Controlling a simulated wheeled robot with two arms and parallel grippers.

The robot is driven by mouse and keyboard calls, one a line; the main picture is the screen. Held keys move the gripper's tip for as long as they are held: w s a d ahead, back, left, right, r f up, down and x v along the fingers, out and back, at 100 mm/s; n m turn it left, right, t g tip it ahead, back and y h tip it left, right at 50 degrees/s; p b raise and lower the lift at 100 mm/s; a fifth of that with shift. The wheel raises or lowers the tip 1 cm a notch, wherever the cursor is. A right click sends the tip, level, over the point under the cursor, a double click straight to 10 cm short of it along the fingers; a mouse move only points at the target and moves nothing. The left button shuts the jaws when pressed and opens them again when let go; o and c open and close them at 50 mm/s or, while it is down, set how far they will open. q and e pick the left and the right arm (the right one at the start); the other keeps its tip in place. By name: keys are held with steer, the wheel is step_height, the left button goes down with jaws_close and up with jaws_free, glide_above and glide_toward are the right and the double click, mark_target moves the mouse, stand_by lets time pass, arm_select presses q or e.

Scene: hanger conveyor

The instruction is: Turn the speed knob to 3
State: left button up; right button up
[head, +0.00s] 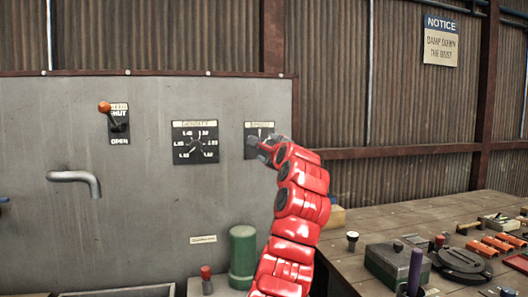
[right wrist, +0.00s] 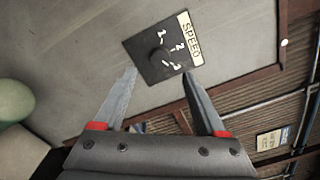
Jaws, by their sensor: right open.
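The speed panel (head: 252,131) is a small black plate on the grey metal wall, partly hidden by my right gripper (head: 264,147) in the head view. In the right wrist view the panel (right wrist: 146,44) shows tilted, with a white SPEED label and the numbers 1, 2 and 3 around a dark round knob (right wrist: 158,56). Which number the knob points at is too small to tell. My right gripper (right wrist: 160,73) is open and empty, its two fingers apart, with the knob just beyond and between the tips in the picture. My left gripper is not in view.
A density dial (head: 195,142) and a shut/open lever (head: 117,122) with an orange ball are left of the speed panel. A metal spout (head: 77,180) sticks out of the wall. A green cylinder (head: 243,255) stands below. A cluttered wooden bench (head: 400,215) is at right.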

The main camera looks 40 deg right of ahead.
steer(key=b+v, duration=0.3)
steer(key=v, duration=0.7)
steer(key=shift+s+b, duration=0.25)
steer(key=shift+b, duration=0.1)
